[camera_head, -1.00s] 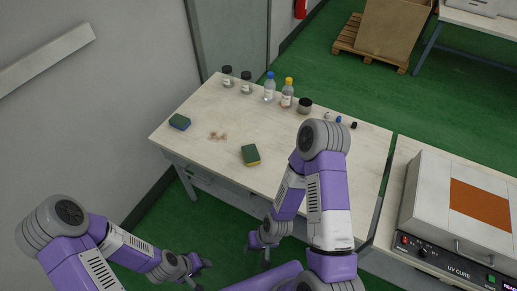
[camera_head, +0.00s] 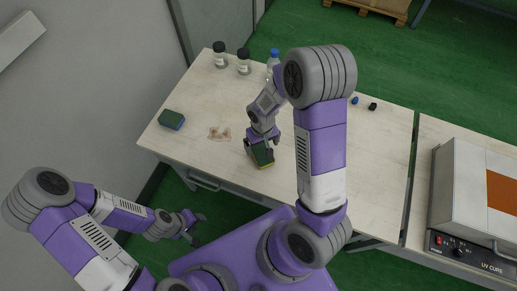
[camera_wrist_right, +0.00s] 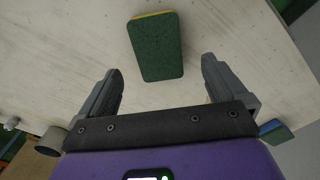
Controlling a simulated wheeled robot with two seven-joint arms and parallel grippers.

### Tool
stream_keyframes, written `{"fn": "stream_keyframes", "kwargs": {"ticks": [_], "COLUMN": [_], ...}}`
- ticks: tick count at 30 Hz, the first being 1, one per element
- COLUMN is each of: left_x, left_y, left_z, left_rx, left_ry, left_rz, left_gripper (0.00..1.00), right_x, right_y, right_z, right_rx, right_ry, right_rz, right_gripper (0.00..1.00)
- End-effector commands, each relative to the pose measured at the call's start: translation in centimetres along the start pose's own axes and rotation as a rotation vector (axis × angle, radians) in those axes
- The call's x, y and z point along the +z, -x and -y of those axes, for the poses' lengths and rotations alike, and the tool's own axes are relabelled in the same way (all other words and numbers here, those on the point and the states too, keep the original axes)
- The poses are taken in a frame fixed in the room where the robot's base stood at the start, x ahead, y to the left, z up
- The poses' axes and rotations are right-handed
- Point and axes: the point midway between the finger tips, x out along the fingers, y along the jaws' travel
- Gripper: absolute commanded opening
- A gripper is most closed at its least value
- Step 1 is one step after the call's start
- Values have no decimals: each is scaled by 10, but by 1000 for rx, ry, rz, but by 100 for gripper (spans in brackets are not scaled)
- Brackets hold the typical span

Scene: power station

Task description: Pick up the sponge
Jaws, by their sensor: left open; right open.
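A green and yellow sponge (camera_head: 261,156) lies on the wooden table near its front edge. In the right wrist view the sponge (camera_wrist_right: 156,48) shows its dark green face, ahead of and between the open fingers, with a gap on each side. My right gripper (camera_head: 263,137) is open and close above this sponge; its fingers (camera_wrist_right: 160,82) hold nothing. A second sponge (camera_head: 171,120), green over blue, lies at the table's left side. It also shows at the right edge of the wrist view (camera_wrist_right: 276,132). My left gripper (camera_head: 195,222) is open and empty, low in front of the table.
Bottles and jars, such as a black-capped jar (camera_head: 220,55), stand along the back of the table (camera_head: 205,155). A brownish stain (camera_head: 219,134) lies between the two sponges. The UV cure box (camera_head: 462,205) stands on the right bench.

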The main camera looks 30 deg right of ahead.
Motion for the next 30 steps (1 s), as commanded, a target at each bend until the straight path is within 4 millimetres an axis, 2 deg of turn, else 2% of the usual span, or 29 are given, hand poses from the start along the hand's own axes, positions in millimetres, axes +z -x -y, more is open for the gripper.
{"fn": "stream_keyframes", "kwargs": {"ticks": [12,21,23,30], "left_x": [-1,-1,-1,-1], "left_y": [-12,-12,-12,-12], "left_z": [4,4,4,4], "left_rx": [0,0,0,0], "left_ry": [0,0,0,0], "left_rz": [0,0,0,0], "left_gripper": [43,43,43,43], "right_x": [0,0,0,0], "right_y": [-57,-62,-62,-62], "right_z": [-2,-2,-2,-2], "right_rx": [-1,-3,-3,-3], "right_ry": [-2,-1,-1,-1], "right_rz": [3,1,1,1], "right_gripper": [99,99,91,55]}}
